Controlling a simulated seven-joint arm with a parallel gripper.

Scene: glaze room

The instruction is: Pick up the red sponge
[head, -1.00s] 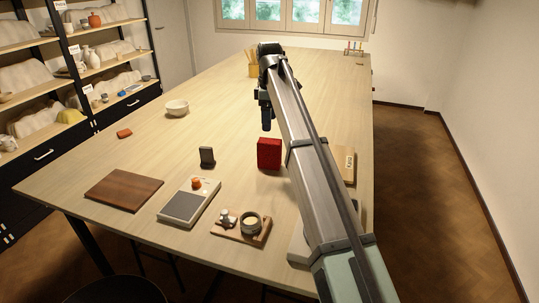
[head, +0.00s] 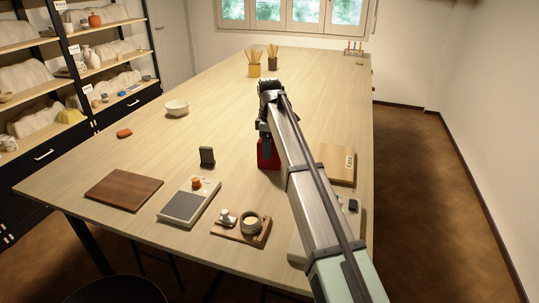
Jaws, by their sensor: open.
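A red upright block (head: 270,164) stands near the middle of the table; it may be the red sponge. My gripper (head: 265,150) hangs at its top and hides its upper part in the head view. The jaws are open; I cannot tell whether they touch the block or stand around it.
On the table (head: 215,120) are a dark stand (head: 207,156), a scale (head: 183,206) with an orange item (head: 196,182), a tray with small pots (head: 260,238), brown board (head: 123,190), light board (head: 337,165), white bowl (head: 177,108) and stick holders (head: 254,69). The back is mostly clear.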

